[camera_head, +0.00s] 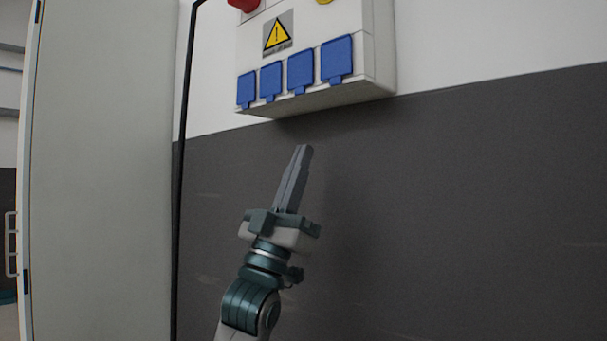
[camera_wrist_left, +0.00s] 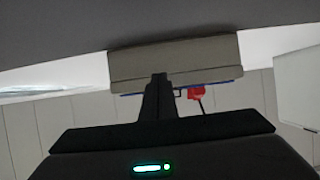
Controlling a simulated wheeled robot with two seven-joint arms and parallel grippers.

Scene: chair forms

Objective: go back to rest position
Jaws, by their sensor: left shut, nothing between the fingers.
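My left gripper (camera_head: 301,150) is shut and empty in the head view. It points up and slightly right, just below a white electrical box on the wall, apart from it by a visible gap. In the left wrist view my closed left fingers (camera_wrist_left: 159,80) stand dark in the middle, in front of the box's underside. My right gripper is in neither view.
The white box (camera_head: 384,45) has several blue socket covers (camera_head: 301,72), a yellow warning sign (camera_head: 278,32) and a red knob (camera_head: 244,4). A red part (camera_wrist_left: 196,92) shows in the wrist view. A pale door or panel (camera_head: 105,170) stands left. The grey wall (camera_head: 470,220) on the right is bare.

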